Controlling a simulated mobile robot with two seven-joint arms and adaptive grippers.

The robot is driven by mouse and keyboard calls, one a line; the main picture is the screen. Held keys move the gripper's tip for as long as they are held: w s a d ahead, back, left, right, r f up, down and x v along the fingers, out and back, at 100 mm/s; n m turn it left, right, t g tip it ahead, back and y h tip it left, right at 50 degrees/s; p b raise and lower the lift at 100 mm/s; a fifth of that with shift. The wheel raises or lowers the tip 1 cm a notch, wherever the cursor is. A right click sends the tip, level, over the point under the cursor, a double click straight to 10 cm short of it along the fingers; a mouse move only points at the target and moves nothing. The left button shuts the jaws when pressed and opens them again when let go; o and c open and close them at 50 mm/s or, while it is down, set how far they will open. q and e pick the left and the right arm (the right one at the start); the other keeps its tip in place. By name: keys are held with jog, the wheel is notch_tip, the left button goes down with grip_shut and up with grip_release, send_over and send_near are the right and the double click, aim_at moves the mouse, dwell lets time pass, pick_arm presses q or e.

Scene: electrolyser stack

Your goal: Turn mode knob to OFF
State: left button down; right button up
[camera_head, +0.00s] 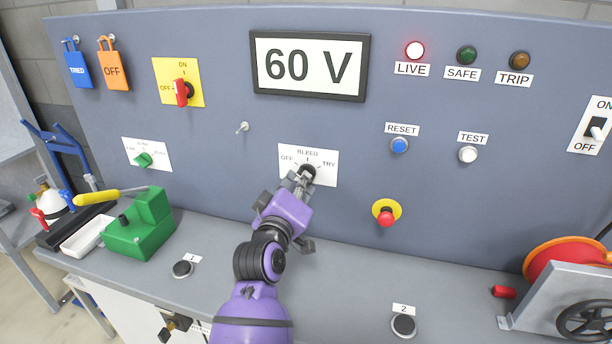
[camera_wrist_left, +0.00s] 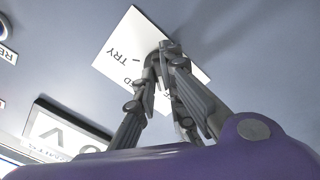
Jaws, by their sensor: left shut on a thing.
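The mode knob (camera_head: 309,171) is dark and sits on a white plate (camera_head: 327,178) marked OFF, BLEED and TRY, in the middle of the grey panel. The fingers of my left gripper (camera_head: 301,180) reach up to the knob from below and are shut on it, hiding much of it. In the left wrist view the fingertips (camera_wrist_left: 166,54) meet at the knob in front of the white plate (camera_wrist_left: 124,36), where TRY can be read. I cannot tell which mark the knob points to. My right gripper is not in view.
The display (camera_head: 311,66) reads 60 V and the LIVE lamp (camera_head: 415,50) glows red. A toggle switch (camera_head: 242,127) is left of the plate; a red stop button (camera_head: 386,217) is lower right. A green block device (camera_head: 143,226) stands on the bench at left.

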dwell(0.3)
pick_arm(q)
jog(key=shift+r+n, duration=0.15)
jog(key=shift+n, duration=0.45)
jog(key=c, duration=1.7)
grip_release()
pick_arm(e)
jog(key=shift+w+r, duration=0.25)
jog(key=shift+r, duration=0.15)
